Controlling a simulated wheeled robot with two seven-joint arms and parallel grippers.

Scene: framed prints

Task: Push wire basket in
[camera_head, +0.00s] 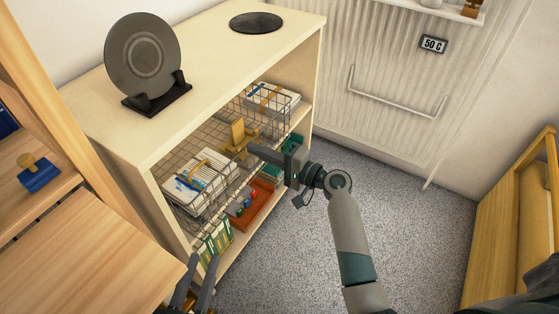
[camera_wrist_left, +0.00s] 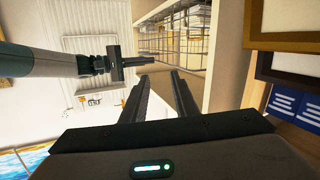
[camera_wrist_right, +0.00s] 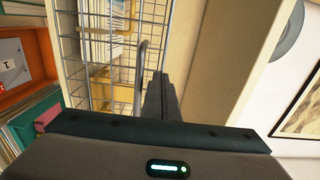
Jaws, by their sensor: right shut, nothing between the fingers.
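The wire basket (camera_head: 180,155) sits in the upper bay of a cream cabinet (camera_head: 215,55) in the head view. It holds stacks of paper (camera_head: 202,178) and a yellow-brown item (camera_head: 237,136). My right gripper (camera_head: 254,150) is shut and empty at the front of the basket, near its middle. In the right wrist view the closed fingers (camera_wrist_right: 162,92) are close to the wire mesh (camera_wrist_right: 125,52) and a grey curved bar; contact cannot be told. My left gripper (camera_head: 192,284) is open and empty at the lower left, below the cabinet's near end. The left wrist view shows its fingers (camera_wrist_left: 160,92) apart.
A dark plate on a stand (camera_head: 142,58) and a flat dark disc (camera_head: 256,22) are on the cabinet top. Below the basket are books and a red-brown tray (camera_head: 250,203). Wooden furniture (camera_head: 85,250) stands at left. Grey carpet (camera_head: 420,220) is clear at right.

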